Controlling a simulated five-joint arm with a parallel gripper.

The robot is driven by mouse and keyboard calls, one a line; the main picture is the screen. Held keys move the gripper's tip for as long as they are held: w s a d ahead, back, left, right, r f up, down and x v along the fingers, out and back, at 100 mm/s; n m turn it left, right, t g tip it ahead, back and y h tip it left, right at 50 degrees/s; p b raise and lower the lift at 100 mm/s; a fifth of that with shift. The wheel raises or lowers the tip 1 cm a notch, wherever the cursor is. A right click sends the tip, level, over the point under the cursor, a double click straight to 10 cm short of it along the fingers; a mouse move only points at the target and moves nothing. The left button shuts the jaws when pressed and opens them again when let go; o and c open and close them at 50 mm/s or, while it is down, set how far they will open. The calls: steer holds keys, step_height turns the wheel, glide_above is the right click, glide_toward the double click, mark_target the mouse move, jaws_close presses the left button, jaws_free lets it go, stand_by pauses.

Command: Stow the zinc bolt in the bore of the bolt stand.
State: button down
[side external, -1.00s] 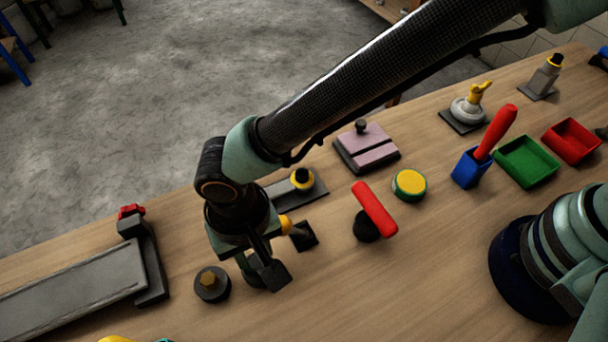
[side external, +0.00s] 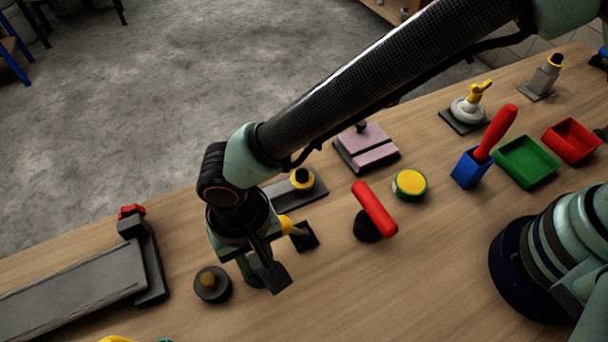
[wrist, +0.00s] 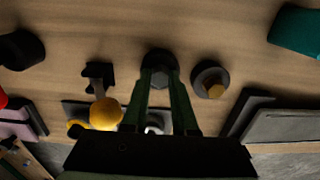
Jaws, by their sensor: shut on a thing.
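My gripper (wrist: 160,76) is shut on the zinc bolt, whose grey hex head (wrist: 161,77) shows between the fingertips in the wrist view. A dark round piece (wrist: 158,56), which looks like the bolt stand, shows right at the fingertips. I cannot tell whether the bolt is in its bore or above it. In the side view my gripper (side external: 262,282) points down close to the table and hides the bolt and most of what is under it.
A round dark stand with a brass hex bolt (side external: 210,283) stands close to the left of my gripper. A small dark block (side external: 304,237) and a plate with a yellow-ringed knob (side external: 302,181) are behind it. A red-handled tool (side external: 374,208) stands right.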

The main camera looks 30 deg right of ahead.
mark_target(257, 263)
steer(key=c, duration=0.6)
jaws_free()
step_height(257, 263, up, 12)
steer(key=w+d+r, duration=0.5)
steer(key=w+d, duration=0.1)
steer(key=d, duration=0.2)
steer(key=w+d+r+t+y, duration=0.1)
steer(key=w+d+r, duration=0.1)
steer(key=d, duration=0.4)
steer(key=w+d+r+t, duration=0.1)
steer(key=w+d+r, duration=0.1)
steer(key=d, duration=0.3)
steer(key=s+d+t, duration=0.1)
steer(key=d, duration=0.6)
steer(key=s+d+r+t, duration=0.1)
steer(key=d, duration=0.7)
steer(key=s+d+t+h, duration=0.1)
steer(key=s+d, duration=0.1)
steer(key=d, duration=0.5)
steer(key=shift+d+r+t, duration=0.2)
steer(key=shift+d+t, duration=0.1)
